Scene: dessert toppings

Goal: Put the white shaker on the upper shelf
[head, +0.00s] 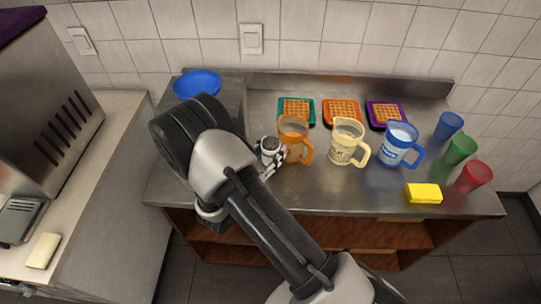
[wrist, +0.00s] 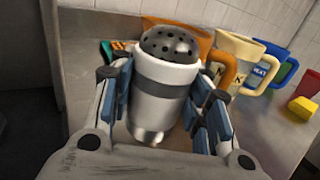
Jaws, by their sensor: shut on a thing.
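The white shaker (wrist: 165,85), with a grey band and a dark perforated top, is between my gripper's fingers (wrist: 160,110) in the wrist view. Both fingers press on its sides. In the head view the shaker (head: 270,146) is upright at the left of the orange pitcher, with my gripper (head: 268,160) on it and my arm partly in front. Whether its base touches the counter I cannot tell. Brown wooden shelving (head: 370,236) shows under the steel counter, its left part mostly behind my arm.
The steel counter (head: 315,190) holds orange (head: 293,140), cream (head: 345,142) and blue (head: 398,145) pitchers, waffles on coloured plates (head: 341,112), coloured cups (head: 460,149) and a yellow sponge (head: 423,193). A blue bowl (head: 197,83) stands on a raised box at left.

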